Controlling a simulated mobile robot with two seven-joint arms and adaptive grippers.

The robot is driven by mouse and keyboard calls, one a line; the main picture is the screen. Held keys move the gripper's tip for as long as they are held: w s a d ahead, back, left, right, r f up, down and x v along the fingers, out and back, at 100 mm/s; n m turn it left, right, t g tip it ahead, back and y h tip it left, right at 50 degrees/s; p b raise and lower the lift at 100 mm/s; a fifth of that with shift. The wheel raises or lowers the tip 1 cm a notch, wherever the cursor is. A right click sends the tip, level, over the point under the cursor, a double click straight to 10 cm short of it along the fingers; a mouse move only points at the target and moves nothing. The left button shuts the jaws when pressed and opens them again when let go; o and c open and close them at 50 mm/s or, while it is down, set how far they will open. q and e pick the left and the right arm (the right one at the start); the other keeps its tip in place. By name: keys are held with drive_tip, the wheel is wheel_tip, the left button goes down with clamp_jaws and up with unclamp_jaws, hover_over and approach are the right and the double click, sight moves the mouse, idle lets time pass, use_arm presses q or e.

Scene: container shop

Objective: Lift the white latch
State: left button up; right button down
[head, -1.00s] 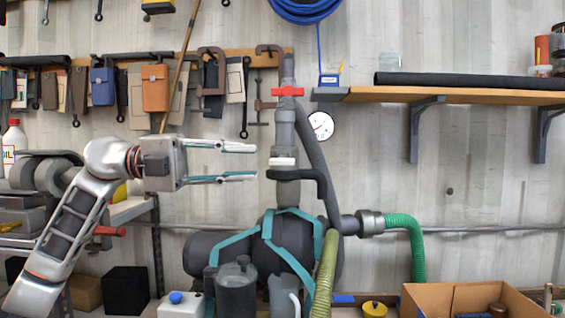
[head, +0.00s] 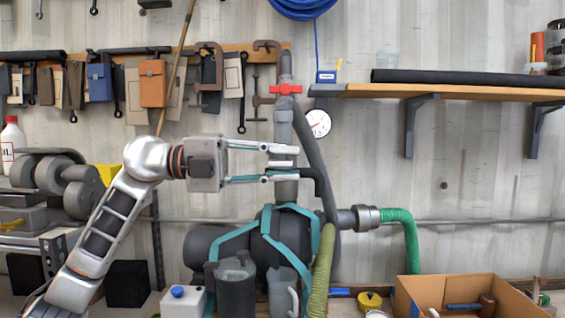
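The white latch (head: 281,163) is a small pale bar across the front of the grey vertical pipe (head: 283,132), below the red valve handle (head: 285,89). My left gripper (head: 282,164) comes in level from the left. Its two teal-lined fingers are apart, one above the latch and one below it, with the tips overlapping the pipe in the head view. I cannot tell whether either finger touches the latch. My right gripper is not in view.
A black pump with teal straps (head: 289,237) stands below the pipe. A wooden shelf (head: 450,93) sticks out at the right, and tools hang on the wall at the left. A cardboard box (head: 410,295) sits at the lower right.

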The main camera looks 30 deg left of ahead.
use_arm(q)
clamp_jaws()
drive_tip(key=shift+r, duration=0.15)
drive_tip(key=r+n+p, duration=0.1)
drive_tip(key=n+p, duration=0.1)
drive_tip(key=shift+r+p, duration=0.1)
drive_tip(key=shift+p, duration=0.3)
drive_tip(key=shift+n, duration=0.3)
drive_tip(key=shift+o, duration=1.6)
unclamp_jaws()
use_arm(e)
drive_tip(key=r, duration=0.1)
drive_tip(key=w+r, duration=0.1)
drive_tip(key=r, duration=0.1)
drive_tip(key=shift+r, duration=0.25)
use_arm(q)
drive_tip(key=shift+a, duration=0.1)
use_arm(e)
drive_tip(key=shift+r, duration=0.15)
use_arm(q)
drive_tip(key=v, duration=1.2)
